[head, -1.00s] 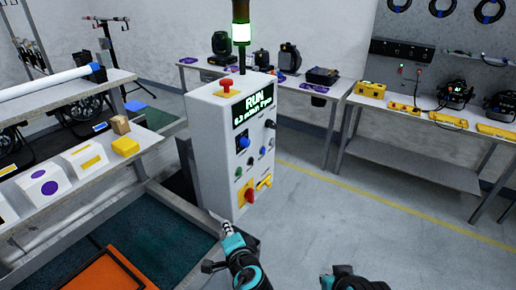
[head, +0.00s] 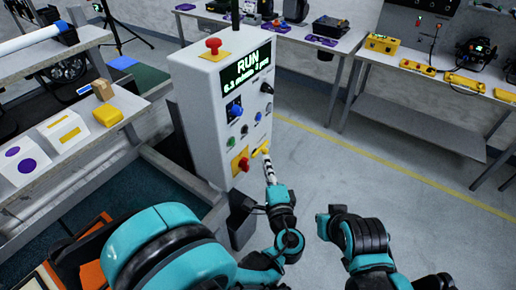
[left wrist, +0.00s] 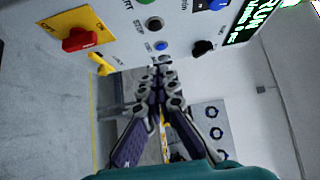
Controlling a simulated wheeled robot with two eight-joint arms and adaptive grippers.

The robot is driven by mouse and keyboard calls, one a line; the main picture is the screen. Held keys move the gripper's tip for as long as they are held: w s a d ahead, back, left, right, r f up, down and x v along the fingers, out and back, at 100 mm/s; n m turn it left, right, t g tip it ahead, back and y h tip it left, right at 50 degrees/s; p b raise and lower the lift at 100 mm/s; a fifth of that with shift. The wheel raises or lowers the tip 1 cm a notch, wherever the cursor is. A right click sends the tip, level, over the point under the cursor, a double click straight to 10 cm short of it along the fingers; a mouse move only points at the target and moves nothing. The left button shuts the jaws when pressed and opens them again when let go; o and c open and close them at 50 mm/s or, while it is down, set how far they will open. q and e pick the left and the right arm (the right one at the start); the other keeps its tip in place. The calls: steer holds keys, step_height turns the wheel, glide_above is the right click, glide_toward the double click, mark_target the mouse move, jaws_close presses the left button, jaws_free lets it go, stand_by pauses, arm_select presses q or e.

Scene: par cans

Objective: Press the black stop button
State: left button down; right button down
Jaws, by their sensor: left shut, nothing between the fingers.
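The black stop button (left wrist: 154,23) is a round button beside its STOP label in the left wrist view, between a green button and a blue button (left wrist: 161,47). In the head view the stop button (head: 244,129) is small, on the front of the white control box (head: 195,110). My left gripper (head: 267,156) is shut and empty, its fingertips in front of the panel's lower right, near the yellow lever (head: 262,150). In the left wrist view its fingers (left wrist: 160,68) point toward the panel, below the blue button; contact cannot be told. My right arm shows, but its fingers do not.
The panel also bears a red rotary switch (head: 243,162) on a yellow plate and a black knob (left wrist: 202,47). A red mushroom button (head: 213,45) tops the box beside a lit RUN display (head: 246,67). A bench (head: 60,150) stands left. Floor to the right is clear.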

arm_select(q)
steer(key=b, duration=0.2)
glide_toward(248, 128)
steer(key=w+d, duration=0.3)
steer(key=shift+w+a+f+b, duration=0.1)
steer(key=shift+w+a+b, duration=0.15)
steer(key=shift+w+a, duration=0.6)
steer(key=shift+w+a+f+b, duration=0.1)
steer(key=shift+w+a+b, duration=0.1)
steer(key=shift+w+a, duration=0.65)
steer(key=shift+s+a, duration=0.2)
steer(key=shift+s, duration=0.05)
